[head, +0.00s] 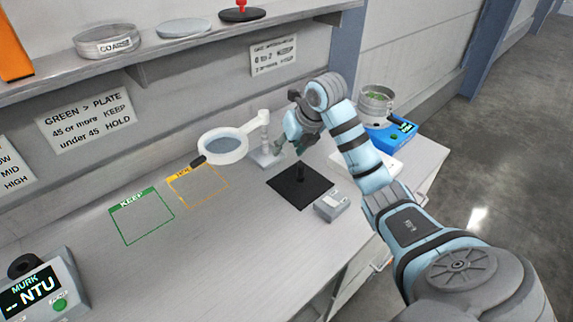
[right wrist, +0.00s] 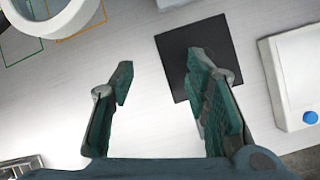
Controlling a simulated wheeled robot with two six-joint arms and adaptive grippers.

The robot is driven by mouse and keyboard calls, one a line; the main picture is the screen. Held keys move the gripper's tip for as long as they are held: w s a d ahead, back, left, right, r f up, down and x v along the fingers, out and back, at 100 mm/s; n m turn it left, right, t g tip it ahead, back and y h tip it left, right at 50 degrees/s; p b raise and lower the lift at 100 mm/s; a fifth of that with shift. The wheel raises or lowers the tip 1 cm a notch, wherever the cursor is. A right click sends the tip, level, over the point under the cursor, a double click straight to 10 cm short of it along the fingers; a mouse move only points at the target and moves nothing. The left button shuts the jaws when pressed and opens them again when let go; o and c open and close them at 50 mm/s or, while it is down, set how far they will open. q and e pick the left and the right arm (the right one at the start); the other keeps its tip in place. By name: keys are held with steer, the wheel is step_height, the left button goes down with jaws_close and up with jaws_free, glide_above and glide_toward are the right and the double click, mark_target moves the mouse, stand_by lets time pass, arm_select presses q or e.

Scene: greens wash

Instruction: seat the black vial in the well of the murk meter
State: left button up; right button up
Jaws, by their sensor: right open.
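The black vial (head: 300,172) stands upright on a black square mat (head: 285,188) near the right end of the bench. The murk meter (head: 48,285) is at the lower left, cut off by the picture edge, with a dark round well (head: 25,265) on top and "-- NTU" on its display. My right gripper (head: 291,148) is open and empty, above and behind the vial. In the right wrist view its spread fingers (right wrist: 160,75) overlap the mat (right wrist: 180,42); I cannot make out the vial there. My left gripper is not in view.
A magnifier on a stand (head: 222,146) is left of my right gripper. A small grey box (head: 332,205) lies beside the mat. KEEP (head: 142,216) and orange (head: 197,185) outlines mark clear bench.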

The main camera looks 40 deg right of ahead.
steer(key=s+d+m+g+h, duration=0.1)
steer(key=d, duration=0.3)
steer(key=b, duration=1)
glide_toward(301, 166)
step_height(301, 166, down, 2)
steer(key=shift+h, duration=0.3)
steer(key=x, duration=0.7)
steer(key=shift+w+a+r+p, duration=0.1)
steer(key=shift+w+r+p, duration=0.1)
steer(key=shift+w+p, duration=0.2)
steer(key=shift+f, duration=0.1)
steer(key=shift+c, duration=0.3)
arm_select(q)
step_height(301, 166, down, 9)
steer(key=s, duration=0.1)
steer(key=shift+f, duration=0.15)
arm_select(e)
jaws_close()
